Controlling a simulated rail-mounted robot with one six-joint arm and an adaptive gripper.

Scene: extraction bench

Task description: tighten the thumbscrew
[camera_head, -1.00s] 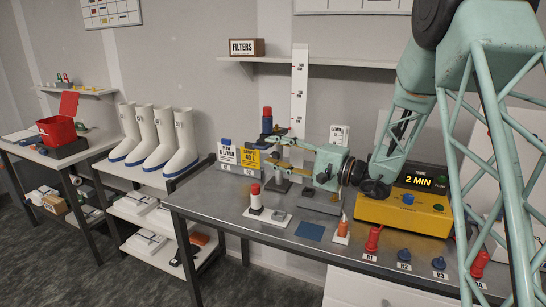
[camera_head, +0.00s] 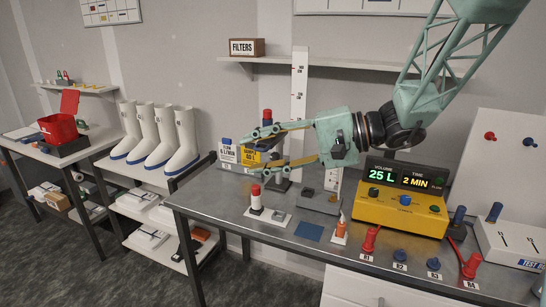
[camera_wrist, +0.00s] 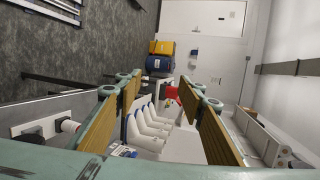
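My gripper (camera_head: 250,152) is open above the steel bench, with its two long fingers pointing left and spread wide.
A yellow display box (camera_head: 385,213) reads 25 L and 2 MIN. An orange bottle (camera_head: 341,227), a blue square (camera_head: 309,231) and several red and blue knobs are along the bench front. White boots (camera_head: 182,145) stand left. A shelf with a FILTERS box (camera_head: 247,47) is above.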

